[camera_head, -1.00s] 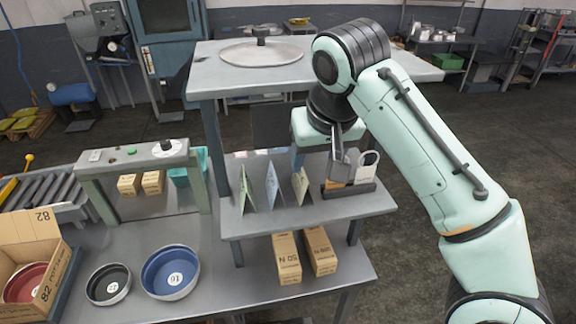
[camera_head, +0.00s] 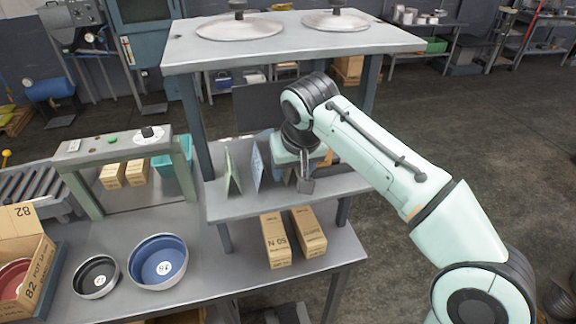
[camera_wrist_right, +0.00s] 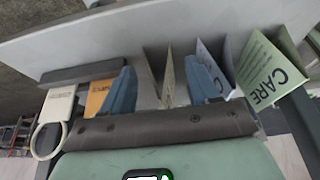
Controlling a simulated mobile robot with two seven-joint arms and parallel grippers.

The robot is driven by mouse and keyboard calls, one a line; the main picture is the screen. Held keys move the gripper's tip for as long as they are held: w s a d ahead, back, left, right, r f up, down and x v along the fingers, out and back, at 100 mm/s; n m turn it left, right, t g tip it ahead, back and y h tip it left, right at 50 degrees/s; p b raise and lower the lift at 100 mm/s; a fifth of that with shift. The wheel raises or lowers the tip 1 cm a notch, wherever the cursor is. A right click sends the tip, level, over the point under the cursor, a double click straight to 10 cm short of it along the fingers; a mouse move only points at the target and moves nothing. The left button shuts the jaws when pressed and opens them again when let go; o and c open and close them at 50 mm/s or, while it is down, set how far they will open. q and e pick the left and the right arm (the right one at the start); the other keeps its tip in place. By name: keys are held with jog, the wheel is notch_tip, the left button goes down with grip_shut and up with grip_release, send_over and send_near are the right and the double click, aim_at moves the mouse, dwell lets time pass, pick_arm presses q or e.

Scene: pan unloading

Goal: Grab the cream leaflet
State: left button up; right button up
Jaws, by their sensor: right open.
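The cream leaflet (camera_wrist_right: 167,80) stands as a folded card on the shelf. In the wrist view it lies between the two blue fingers of my right gripper (camera_wrist_right: 163,88), with gaps on both sides. The gripper is open. In the head view my right gripper (camera_head: 305,182) is low over the shelf and largely hides the cream leaflet. A blue leaflet (camera_head: 257,167) and a green leaflet (camera_head: 232,170) stand to its left; in the wrist view the blue one (camera_wrist_right: 213,68) is close beside one finger, and the green one (camera_wrist_right: 270,70) reads "CARE". My left gripper is not in view.
The shelf (camera_head: 235,210) sits under a tabletop (camera_head: 300,48) with two round lids. A dark holder (camera_wrist_right: 85,70) with a white looped item (camera_wrist_right: 52,118) and an orange item (camera_wrist_right: 97,97) is beside the gripper. Two cartons (camera_head: 277,240) stand below.

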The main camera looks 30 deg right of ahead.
jog(key=shift+f, duration=0.35)
jog(key=shift+w, duration=0.15)
jog(key=c, duration=1.1)
jog(key=shift+r, duration=0.1)
grip_shut()
